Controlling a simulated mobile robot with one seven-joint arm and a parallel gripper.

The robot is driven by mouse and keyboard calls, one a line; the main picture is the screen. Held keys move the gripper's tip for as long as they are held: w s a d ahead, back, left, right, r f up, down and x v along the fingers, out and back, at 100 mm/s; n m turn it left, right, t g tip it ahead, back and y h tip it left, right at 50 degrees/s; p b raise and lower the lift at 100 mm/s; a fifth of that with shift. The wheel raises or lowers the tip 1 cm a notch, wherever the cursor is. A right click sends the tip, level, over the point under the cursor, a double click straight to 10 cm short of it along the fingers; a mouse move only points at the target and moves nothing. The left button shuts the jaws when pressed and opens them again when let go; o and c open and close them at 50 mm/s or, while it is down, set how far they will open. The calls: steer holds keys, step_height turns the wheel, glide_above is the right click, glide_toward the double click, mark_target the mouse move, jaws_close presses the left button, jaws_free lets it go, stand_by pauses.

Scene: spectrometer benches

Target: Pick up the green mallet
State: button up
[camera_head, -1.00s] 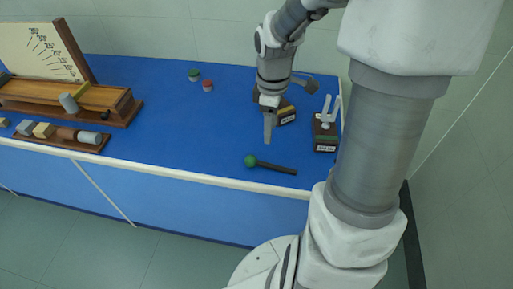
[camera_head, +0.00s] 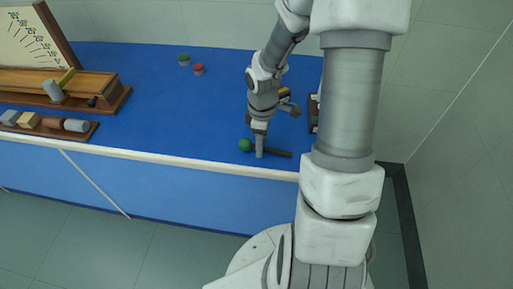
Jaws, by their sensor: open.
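The green mallet (camera_head: 245,145) lies on the blue bench near its front edge. It has a round green head at the left and a dark handle pointing right. My gripper (camera_head: 260,153) is low over the mallet, pointing down, with its fingers at the handle close to the head. The fingers hide part of the handle. The jaws are open. I cannot tell from this view whether the fingers straddle the handle or touch it.
The blue bench (camera_head: 180,115) has free room left of the mallet. A green-topped jar (camera_head: 184,60) and a red-topped jar (camera_head: 198,70) stand at the back. A wooden rack of blocks (camera_head: 85,133) lies at the left. Wooden stands are partly hidden behind my arm.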

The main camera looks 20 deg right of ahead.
steer(key=shift+f, duration=0.25)
jaws_close()
steer(key=shift+r, duration=0.1)
